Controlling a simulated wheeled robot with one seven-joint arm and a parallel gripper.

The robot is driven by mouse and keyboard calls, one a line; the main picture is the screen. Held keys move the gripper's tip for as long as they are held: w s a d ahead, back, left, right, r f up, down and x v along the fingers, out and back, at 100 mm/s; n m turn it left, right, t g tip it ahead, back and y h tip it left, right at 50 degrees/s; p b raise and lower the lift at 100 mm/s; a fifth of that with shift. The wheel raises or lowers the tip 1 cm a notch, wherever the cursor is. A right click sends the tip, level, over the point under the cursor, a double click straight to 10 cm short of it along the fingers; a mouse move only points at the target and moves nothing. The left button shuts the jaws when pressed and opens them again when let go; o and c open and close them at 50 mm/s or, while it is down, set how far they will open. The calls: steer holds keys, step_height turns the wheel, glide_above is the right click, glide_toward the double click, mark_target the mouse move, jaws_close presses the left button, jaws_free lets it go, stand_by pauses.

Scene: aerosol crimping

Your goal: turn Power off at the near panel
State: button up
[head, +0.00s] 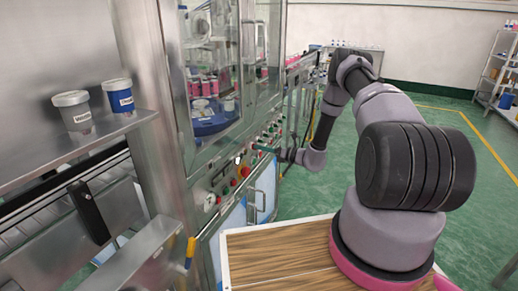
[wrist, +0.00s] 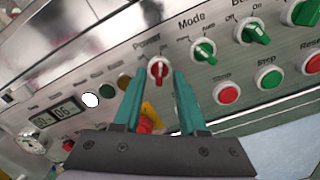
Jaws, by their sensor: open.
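The Power knob (wrist: 157,69) is a red rotary switch with a pale ring, under its "Power" label on the near panel (wrist: 180,78) in the wrist view. My gripper (wrist: 160,75) is open, with its teal fingertips on either side of the knob. The picture does not tell whether they touch it. In the head view my gripper (head: 268,149) is at the machine's front panel (head: 207,186), and the knob cannot be made out there.
Green Mode switch (wrist: 204,52) is right of Power. Stop (wrist: 227,93) and Step (wrist: 269,78) buttons sit lower right. A red button (wrist: 145,124) on yellow shows between my fingers. A white lamp (wrist: 90,100) and display (wrist: 55,114) are left. Door handles (head: 256,200) lie below the panel.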

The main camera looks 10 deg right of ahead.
steer(key=shift+w+a, duration=0.4)
steer(key=shift+a, duration=0.1)
jaws_close()
steer(key=shift+n, duration=0.3)
steer(key=n, duration=1.1)
steer(key=shift+s, duration=0.15)
steer(key=shift+n, duration=0.3)
